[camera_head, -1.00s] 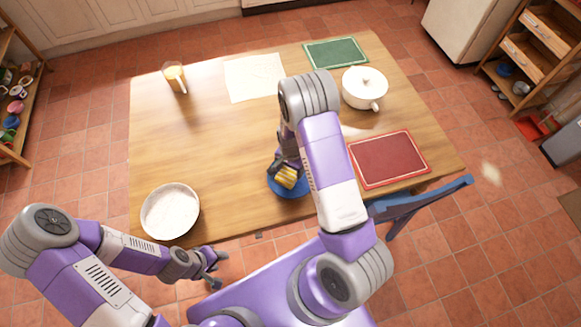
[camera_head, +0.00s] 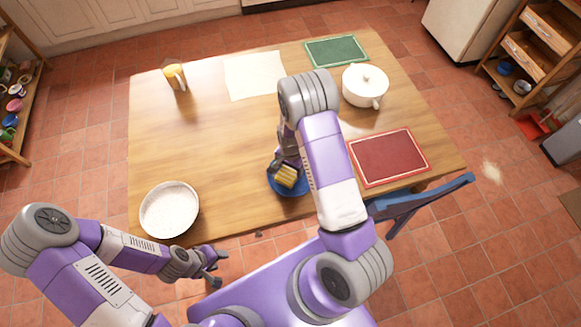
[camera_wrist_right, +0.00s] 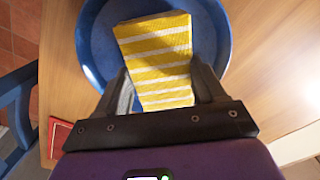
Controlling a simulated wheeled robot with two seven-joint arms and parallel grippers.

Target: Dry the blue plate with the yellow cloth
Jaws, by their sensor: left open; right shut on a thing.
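The blue plate (camera_head: 290,190) lies on the table near its front edge, partly hidden by my right arm in the head view. In the right wrist view the plate (camera_wrist_right: 98,45) is round with a raised rim. The yellow cloth (camera_head: 286,176) has white stripes and is over the plate. My right gripper (camera_head: 277,168) is shut on the cloth (camera_wrist_right: 157,45), which shows between its fingers in the wrist view. I cannot tell how firmly the cloth touches the plate. My left gripper (camera_head: 217,267) is open and empty, in front of the table's front edge.
A blue chair (camera_head: 420,199) stands at the front right.

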